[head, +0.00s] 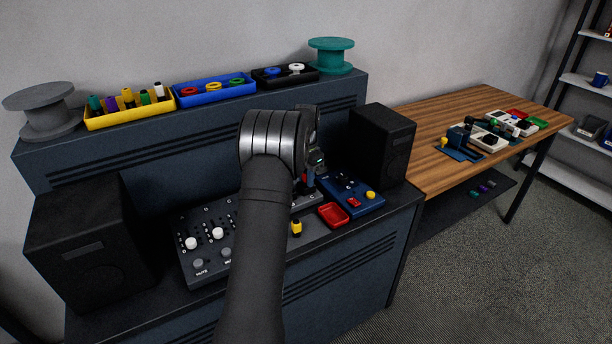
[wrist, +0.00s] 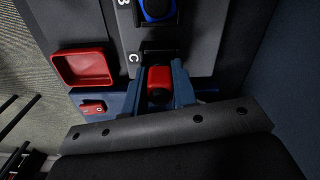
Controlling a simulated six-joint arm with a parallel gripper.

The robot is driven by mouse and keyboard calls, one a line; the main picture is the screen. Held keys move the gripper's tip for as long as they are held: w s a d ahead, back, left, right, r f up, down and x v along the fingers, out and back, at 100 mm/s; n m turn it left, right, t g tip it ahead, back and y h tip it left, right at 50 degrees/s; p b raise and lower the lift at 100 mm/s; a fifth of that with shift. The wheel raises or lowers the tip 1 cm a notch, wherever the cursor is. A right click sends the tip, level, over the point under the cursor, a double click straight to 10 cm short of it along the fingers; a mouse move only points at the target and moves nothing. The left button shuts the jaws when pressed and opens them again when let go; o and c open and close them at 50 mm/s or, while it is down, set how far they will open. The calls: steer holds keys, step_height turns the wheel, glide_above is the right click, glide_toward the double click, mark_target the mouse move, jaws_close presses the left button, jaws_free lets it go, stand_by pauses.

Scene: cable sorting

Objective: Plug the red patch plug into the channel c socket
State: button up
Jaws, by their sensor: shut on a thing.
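The red patch plug (wrist: 160,82) is held between the fingers of my gripper (wrist: 162,86), which is shut on it. In the wrist view the dark channel c socket (wrist: 158,50) lies just above the plug, beside the white letter C. The plug's front end is close to the socket; I cannot tell whether they touch. A blue plug (wrist: 157,9) sits by the letter B at the top edge. In the head view my gripper (head: 312,172) is low over the right end of the grey panel (head: 215,240), and my arm hides much of it.
A small red tray (wrist: 80,68) lies left of the socket; it also shows in the head view (head: 333,215). A blue box (head: 365,203) stands right of it. A black speaker (head: 383,145) stands behind. A yellow plug (head: 296,228) is near my arm.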

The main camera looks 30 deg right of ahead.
steer(key=shift+f, duration=0.15)
steer(key=o, duration=1)
steer(key=shift+o, duration=0.4)
steer(key=shift+s+f, duration=0.1)
steer(key=shift+o, duration=0.2)
steer(key=shift+f, duration=0.1)
steer(key=shift+s, duration=0.1)
steer(key=shift+o, duration=1.4)
steer(key=shift+r, duration=0.6)
steer(key=shift+w+r, duration=0.2)
steer(key=shift+r, duration=2.95)
steer(key=shift+c, duration=0.3)
